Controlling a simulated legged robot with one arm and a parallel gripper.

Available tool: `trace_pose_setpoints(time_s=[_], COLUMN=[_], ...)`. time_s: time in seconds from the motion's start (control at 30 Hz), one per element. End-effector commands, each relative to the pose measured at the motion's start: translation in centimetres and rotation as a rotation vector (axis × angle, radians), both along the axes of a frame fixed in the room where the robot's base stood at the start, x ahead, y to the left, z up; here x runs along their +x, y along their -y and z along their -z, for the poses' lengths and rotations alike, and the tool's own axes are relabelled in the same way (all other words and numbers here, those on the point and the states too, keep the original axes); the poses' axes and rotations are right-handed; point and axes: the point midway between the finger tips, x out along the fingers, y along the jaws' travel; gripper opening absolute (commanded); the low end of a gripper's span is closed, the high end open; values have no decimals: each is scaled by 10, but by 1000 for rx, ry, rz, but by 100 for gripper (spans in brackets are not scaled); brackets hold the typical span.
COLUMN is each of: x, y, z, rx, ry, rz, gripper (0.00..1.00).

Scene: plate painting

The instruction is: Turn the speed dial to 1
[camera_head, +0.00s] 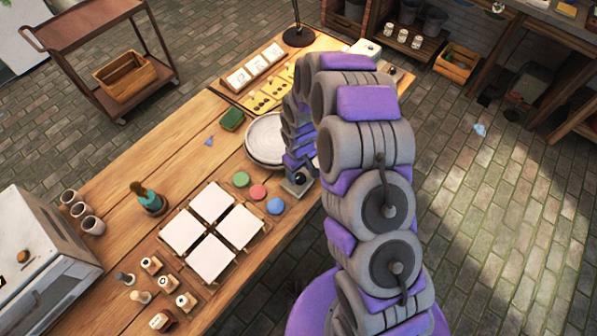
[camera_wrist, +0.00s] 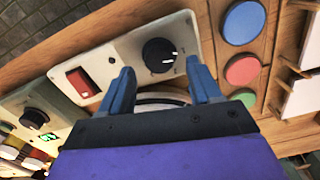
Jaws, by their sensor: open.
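The speed dial (camera_wrist: 159,54) is a black round knob with a white mark, set on a white panel (camera_wrist: 125,47) in the wrist view. Small marks ring it, too small to read, so I cannot tell its setting. My gripper (camera_wrist: 160,66) is open, with its two blue fingers on either side in the picture, just below the dial. I see no finger touching it. A red switch (camera_wrist: 83,82) sits left of the dial on the same panel. In the head view my arm reaches down beside the pale round plates (camera_head: 262,140) and largely hides the dial area.
Green (camera_head: 241,179), pink (camera_head: 258,191) and blue (camera_head: 275,206) round pads lie close by. Several white square tiles (camera_head: 211,202) lie nearer on the wooden table (camera_head: 110,190). Another control box (camera_wrist: 38,118) with a knob is at left in the wrist view.

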Motion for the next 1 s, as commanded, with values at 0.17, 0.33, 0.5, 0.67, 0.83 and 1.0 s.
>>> trace_pose_setpoints(time_s=[0.17, 0.33, 0.5, 0.67, 0.83, 1.0], x=[1, 3, 3, 3, 3, 3], y=[-1, -1, -2, -2, -2, -2], z=[-41, -79, -114, -135, -145, -146], rx=[2, 2, 3, 0, 1, 0], ry=[4, 7, 8, 3, 4, 1], rz=[1, 1, 1, 1, 1, 1], gripper=[63, 63, 63, 63, 63, 63])
